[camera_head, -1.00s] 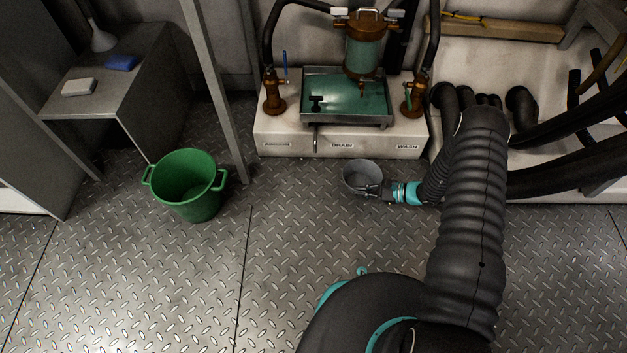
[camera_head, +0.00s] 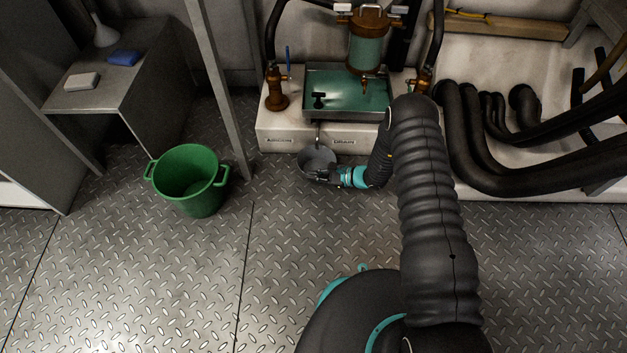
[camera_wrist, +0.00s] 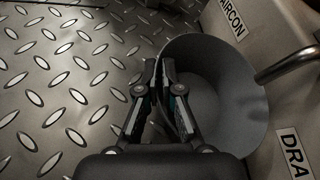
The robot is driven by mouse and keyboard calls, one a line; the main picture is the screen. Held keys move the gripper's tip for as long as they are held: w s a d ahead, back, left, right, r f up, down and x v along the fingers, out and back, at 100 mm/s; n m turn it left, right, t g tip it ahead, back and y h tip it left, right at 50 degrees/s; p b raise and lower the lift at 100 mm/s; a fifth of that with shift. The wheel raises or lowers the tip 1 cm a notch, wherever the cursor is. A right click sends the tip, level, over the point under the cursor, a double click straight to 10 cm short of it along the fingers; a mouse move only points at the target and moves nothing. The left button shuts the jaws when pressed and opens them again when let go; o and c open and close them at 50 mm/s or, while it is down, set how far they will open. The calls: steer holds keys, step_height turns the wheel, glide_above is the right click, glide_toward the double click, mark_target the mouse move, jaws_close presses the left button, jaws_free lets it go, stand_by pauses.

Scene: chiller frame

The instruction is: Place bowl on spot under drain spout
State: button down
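The grey bowl (camera_head: 317,158) is upright near the floor, in front of the white base below the drain tray. It also shows in the wrist view (camera_wrist: 214,88), where it looks empty. My gripper (camera_head: 330,174) is at the bowl's near right side; in the wrist view its fingers (camera_wrist: 163,88) are closed together on the bowl's rim. The drain spout (camera_head: 317,132) comes out of the base's front and points down behind the bowl. In the wrist view the spout (camera_wrist: 290,65) reaches over the bowl's right edge. I cannot tell whether the bowl touches the floor.
A green bucket (camera_head: 188,181) stands on the floor at left beside a metal post (camera_head: 221,95). The teal drain tray (camera_head: 347,92) and brass valves (camera_head: 276,90) sit on the white base (camera_head: 285,134). Black hoses (camera_head: 500,165) crowd the right.

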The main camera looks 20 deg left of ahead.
steer(key=shift+f, duration=1.6)
steer(key=shift+f+b, duration=0.15)
steer(key=shift+b, duration=0.15)
steer(key=c, duration=1.3)
jaws_free()
